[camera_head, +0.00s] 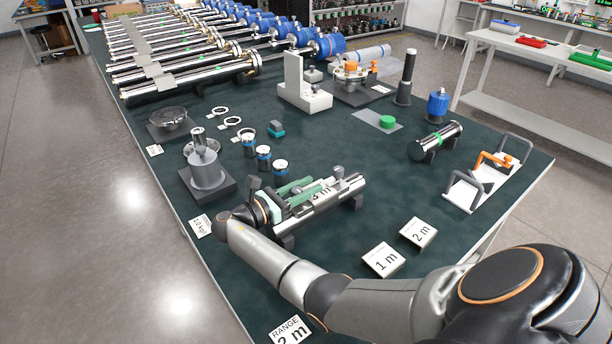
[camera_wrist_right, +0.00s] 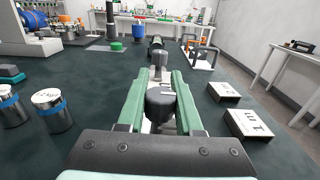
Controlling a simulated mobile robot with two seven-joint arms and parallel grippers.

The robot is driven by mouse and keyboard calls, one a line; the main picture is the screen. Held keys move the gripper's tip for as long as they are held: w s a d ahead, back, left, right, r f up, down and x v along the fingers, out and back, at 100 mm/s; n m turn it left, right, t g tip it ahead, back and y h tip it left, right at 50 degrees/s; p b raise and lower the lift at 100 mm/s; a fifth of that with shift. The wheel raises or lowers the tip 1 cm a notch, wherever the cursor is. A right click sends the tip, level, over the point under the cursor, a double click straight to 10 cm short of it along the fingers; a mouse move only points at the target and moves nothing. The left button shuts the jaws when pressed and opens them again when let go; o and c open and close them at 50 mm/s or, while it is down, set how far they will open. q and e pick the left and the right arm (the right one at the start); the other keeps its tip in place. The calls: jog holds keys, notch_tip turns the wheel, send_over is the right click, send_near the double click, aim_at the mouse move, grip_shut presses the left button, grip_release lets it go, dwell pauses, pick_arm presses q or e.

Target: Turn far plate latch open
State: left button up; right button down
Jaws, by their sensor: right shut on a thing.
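My right gripper (camera_head: 312,187) reaches over a silver tube assembly (camera_head: 346,194) at the near middle of the table. Its green fingers (camera_wrist_right: 160,92) are shut around a dark round knob (camera_wrist_right: 160,103) with a flat top, seen in the right wrist view. A metal post with a dark collar (camera_wrist_right: 158,68) stands just beyond the fingertips. My left gripper is not in view.
A white carrier with grey handles and an orange clamp (camera_head: 493,161) is at the right edge. Steel cylinders (camera_head: 281,168) stand behind. Several long tubes fill the far left.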

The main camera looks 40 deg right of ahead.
jog(key=shift+r, duration=0.1)
dwell(0.3)
jog(key=c, duration=0.6)
grip_release()
jog(key=a, duration=0.4)
jog(key=w+a+b, duration=0.1)
jog(key=a, duration=0.3)
jog(key=a+b, duration=0.1)
jog(key=a, duration=0.3)
jog(key=shift+w+a, duration=0.2)
jog(key=shift+w, duration=0.05)
